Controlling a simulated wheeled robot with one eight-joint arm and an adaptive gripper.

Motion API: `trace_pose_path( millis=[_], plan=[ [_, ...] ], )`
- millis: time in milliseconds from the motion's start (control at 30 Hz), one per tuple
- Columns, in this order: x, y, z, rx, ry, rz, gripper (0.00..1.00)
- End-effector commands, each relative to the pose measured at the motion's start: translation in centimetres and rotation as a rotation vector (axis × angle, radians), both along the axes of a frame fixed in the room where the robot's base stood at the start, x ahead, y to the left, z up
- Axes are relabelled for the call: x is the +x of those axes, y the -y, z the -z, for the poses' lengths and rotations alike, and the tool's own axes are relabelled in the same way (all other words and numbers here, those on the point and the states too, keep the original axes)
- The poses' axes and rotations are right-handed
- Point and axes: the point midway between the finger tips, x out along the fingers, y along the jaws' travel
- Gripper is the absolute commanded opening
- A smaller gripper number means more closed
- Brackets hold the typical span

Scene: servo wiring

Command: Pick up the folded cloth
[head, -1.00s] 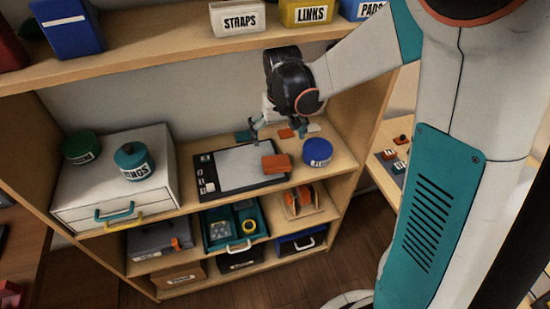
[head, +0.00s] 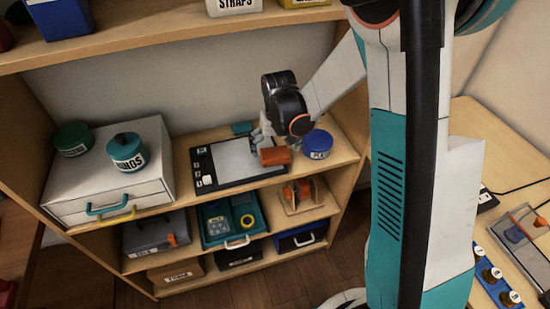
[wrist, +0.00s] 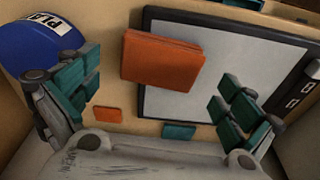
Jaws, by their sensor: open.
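The folded cloth (head: 275,156) is an orange, flat, folded rectangle on the shelf's middle board. It lies at the right edge of a grey-and-black panel (head: 238,160), partly over it. In the wrist view the cloth (wrist: 162,60) lies ahead of and between my fingers, slightly tilted. My gripper (wrist: 160,90) is open, with teal finger pads on either side and nothing between them. In the head view my gripper (head: 268,138) is just behind the cloth, its fingers partly hidden.
A blue round container (head: 317,144) stands close to the right of the cloth; in the wrist view it is beside the left finger. A small orange piece (wrist: 108,115) and a teal piece (wrist: 179,131) lie nearby. A white drawer box (head: 105,175) stands left. A shelf board is above.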

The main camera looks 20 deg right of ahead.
Motion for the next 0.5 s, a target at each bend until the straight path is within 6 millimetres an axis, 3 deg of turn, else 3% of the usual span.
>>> trace_pose_path(
  millis=[133,400,500],
  plan=[
    [0.4,0.0,2.4,0.000,0.000,0.000,1.00],
    [0.4,0.0,2.7,0.000,0.000,0.000,1.00],
    [0.4,0.0,2.7,0.000,0.000,0.000,0.80]
  ],
)
